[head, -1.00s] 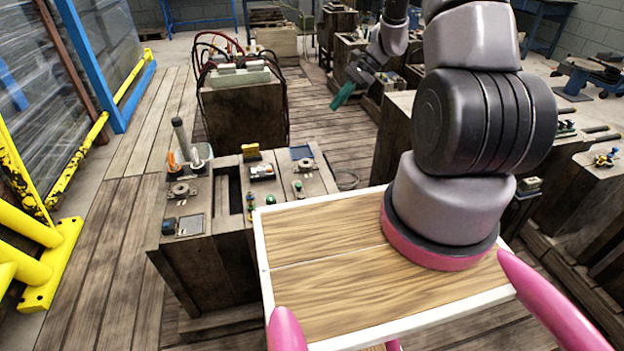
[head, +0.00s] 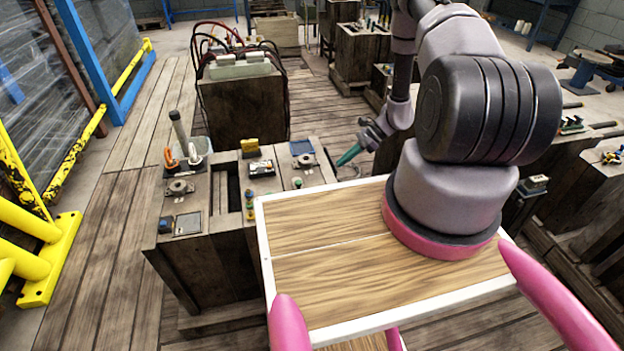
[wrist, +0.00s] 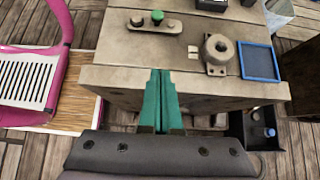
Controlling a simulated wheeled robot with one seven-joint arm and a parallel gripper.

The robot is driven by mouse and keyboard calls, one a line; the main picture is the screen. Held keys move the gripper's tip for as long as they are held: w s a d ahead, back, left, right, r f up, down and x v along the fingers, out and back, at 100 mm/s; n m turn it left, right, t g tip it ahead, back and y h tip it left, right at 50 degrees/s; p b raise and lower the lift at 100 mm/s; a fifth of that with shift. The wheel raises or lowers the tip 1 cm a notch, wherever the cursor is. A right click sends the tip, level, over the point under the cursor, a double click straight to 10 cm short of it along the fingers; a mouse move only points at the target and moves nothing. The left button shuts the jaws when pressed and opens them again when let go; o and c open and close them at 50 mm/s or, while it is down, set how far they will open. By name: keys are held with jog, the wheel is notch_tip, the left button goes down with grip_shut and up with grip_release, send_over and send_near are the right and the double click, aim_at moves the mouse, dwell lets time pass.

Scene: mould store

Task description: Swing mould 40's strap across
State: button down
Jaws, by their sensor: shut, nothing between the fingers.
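My gripper (head: 349,156) has green fingers and is shut and empty, just right of the wooden mould blocks. In the wrist view its fingertips (wrist: 161,76) point at the near edge of a wooden block (wrist: 110,80), apart from the strap. A short metal strap (wrist: 138,22) with a green knob lies flat on that block's top, beyond the fingertips. The green knob also shows in the head view (head: 297,183). No number 40 is readable, so I cannot tell which mould this is.
On the same block are a round metal fitting (wrist: 217,50) and a blue-rimmed square tray (wrist: 258,62). The adjoining block carries an orange-handled tool (head: 169,157) and a yellow piece (head: 249,146). A wood-topped, white-edged platform (head: 320,225) lies in front. Yellow guard rails (head: 40,260) stand left.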

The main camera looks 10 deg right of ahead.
aim_at(303, 186)
jog(key=x, duration=1)
jog(key=shift+a+f, duration=0.1)
jog(key=shift+a, duration=1.9)
jog(key=shift+w, duration=0.1)
